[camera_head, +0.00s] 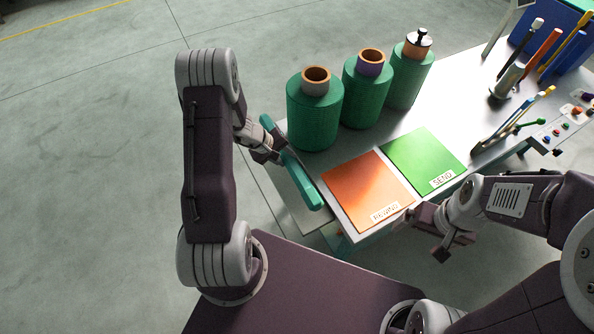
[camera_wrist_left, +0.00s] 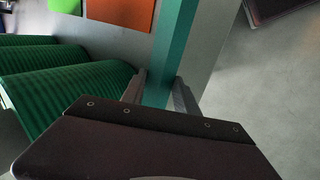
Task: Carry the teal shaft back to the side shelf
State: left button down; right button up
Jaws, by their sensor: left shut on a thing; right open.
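The teal shaft (camera_head: 303,184) is a straight bar held at the left edge of the table. My left gripper (camera_head: 271,153) is shut on it, and its two fingers (camera_wrist_left: 160,92) show on either side of the shaft (camera_wrist_left: 175,50) in the left wrist view. A narrow grey side shelf (camera_head: 300,212) lies below the shaft along the table's left edge. I cannot tell whether the shaft touches it. My right gripper (camera_head: 440,245) is open and empty in front of the table, near the orange mat.
Several green netting rolls (camera_head: 316,118) stand at the back left of the table. An orange REWIND mat (camera_head: 365,190) and a green SEND mat (camera_head: 424,160) lie in front of them. Upright tools (camera_head: 510,130) and a small button panel (camera_head: 570,122) occupy the right side. Open floor lies left.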

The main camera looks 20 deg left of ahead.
pick_arm(q)
jog(key=shift+w, duration=0.3)
send_over(287, 180)
jog(key=shift+w+a+f, duration=0.1)
jog(key=shift+w+f, duration=0.1)
jog(key=shift+f, duration=2.3)
jog(key=shift+w+f, duration=0.15)
jog(key=shift+f, duration=2.3)
jog(key=shift+f+b, duration=0.15)
jog(key=shift+b, duration=0.3)
jog(key=c, duration=1.2)
grip_release()
jog(key=shift+s, duration=0.3)
